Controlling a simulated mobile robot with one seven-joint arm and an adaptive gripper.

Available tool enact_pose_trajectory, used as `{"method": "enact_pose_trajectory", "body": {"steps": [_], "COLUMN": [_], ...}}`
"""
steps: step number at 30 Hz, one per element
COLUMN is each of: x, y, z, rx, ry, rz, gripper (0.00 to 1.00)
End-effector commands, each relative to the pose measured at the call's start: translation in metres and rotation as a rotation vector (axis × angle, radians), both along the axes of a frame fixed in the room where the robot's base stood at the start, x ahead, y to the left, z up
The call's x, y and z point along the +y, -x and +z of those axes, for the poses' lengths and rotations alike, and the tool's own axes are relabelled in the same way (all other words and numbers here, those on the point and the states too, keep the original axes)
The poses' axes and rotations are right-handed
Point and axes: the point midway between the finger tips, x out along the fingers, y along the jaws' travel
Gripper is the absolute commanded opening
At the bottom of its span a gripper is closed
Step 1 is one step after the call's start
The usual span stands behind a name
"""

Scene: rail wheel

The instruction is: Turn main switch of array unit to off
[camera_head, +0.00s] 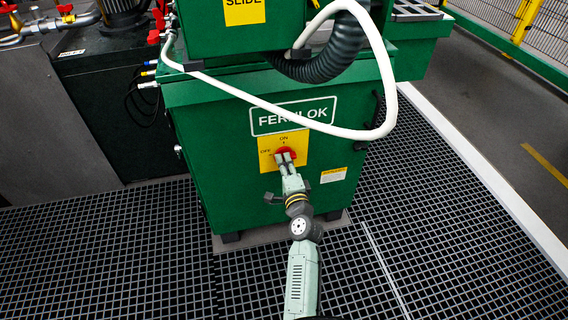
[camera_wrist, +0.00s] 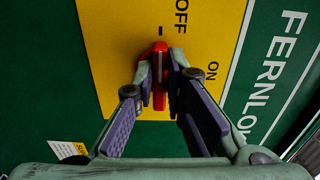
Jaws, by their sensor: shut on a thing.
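The green cabinet marked FERNLOK carries a yellow plate (camera_head: 268,150) with ON at its top and OFF at its left. The red main switch (camera_head: 291,151) sits on this plate, partly hidden by my gripper (camera_head: 285,158). In the wrist view, the plate (camera_wrist: 110,45) appears turned, with OFF at the top and ON to the right. There the red switch (camera_wrist: 160,49) lies between the fingertips of my gripper (camera_wrist: 161,75), which is shut on its handle. The handle looks upright in that view, its upper end toward the mark beside OFF.
A white hose (camera_head: 385,75) and a black corrugated hose (camera_head: 330,60) loop in front of the cabinet above the switch. A small white and yellow label (camera_head: 333,175) is right of the plate. Dark grating floor (camera_head: 120,250) is open around the cabinet.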

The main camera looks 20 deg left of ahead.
Motion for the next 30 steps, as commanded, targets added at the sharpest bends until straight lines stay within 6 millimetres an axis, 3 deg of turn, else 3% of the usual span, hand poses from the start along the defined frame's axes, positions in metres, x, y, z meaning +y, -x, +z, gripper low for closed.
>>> {"method": "enact_pose_trajectory", "body": {"steps": [3,4,12,23,30], "x": [0.000,0.000,0.000,-0.003,-0.025], "y": [0.000,0.000,0.000,0.004,0.036], "z": [0.000,0.000,0.000,-0.001,-0.001], "rx": [-0.001,-0.001,0.000,0.001,0.002], "ry": [0.004,0.004,0.001,0.001,0.000], "rz": [0.000,0.000,0.000,-0.001,-0.002], "gripper": [0.00,0.14,0.32,0.32,0.32]}}
